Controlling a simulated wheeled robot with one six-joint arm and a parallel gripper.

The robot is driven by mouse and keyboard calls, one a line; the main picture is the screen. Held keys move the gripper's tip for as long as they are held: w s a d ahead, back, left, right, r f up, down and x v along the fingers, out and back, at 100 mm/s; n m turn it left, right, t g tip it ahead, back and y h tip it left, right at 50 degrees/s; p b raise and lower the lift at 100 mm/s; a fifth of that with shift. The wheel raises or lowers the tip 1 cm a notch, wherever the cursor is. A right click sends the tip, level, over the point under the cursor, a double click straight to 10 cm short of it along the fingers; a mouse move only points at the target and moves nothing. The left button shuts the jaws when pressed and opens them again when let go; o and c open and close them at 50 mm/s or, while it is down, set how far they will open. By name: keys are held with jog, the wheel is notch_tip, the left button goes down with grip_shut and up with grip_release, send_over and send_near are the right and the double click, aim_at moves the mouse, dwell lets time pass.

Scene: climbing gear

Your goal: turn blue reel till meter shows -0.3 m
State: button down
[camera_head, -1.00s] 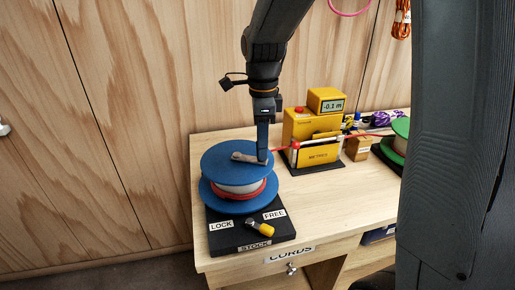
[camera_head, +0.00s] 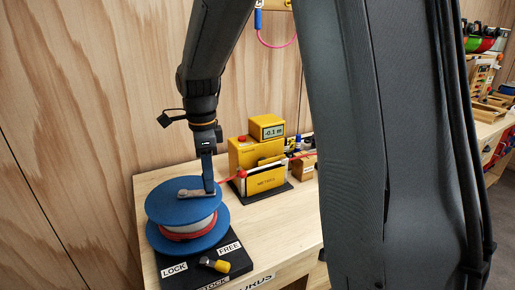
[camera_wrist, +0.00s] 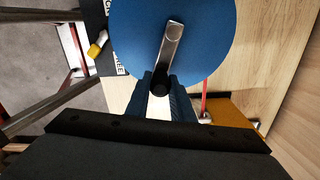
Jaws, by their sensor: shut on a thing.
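The blue reel (camera_head: 165,208) lies flat on a black stand at the left end of the bench, with pale and red cord between its flanges. A grey crank arm (camera_head: 190,193) lies across its top, also in the wrist view (camera_wrist: 172,45). My gripper (camera_head: 208,190) is shut on the crank's dark knob (camera_wrist: 160,89), near the reel's right edge; the fingers sit on either side of the knob. The yellow meter (camera_head: 267,127) stands behind the reel; its display seems to read -0.1 m, but the last digit is small and unclear.
A yellow lever (camera_head: 214,264) sits on the stand (camera_head: 238,264) between the LOCK and FREE labels. My arm hides the bench's right part. Bare bench top (camera_head: 285,220) lies right of the reel.

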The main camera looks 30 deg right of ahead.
dwell(0.8)
jog(key=shift+w+d, duration=0.15)
jog(key=shift+w, duration=0.7)
jog(key=shift+w+p, duration=0.35)
jog(key=shift+w, duration=0.9)
jog(key=shift+w+a, duration=0.3)
jog(key=shift+w, duration=0.25)
jog(key=shift+w+a, duration=0.3)
jog(key=shift+w, duration=0.25)
jog(key=shift+w+a+p, duration=0.3)
jog(key=shift+w+a, duration=0.35)
jog(key=c, duration=1.5)
grip_release()
jog(key=shift+o, duration=0.2)
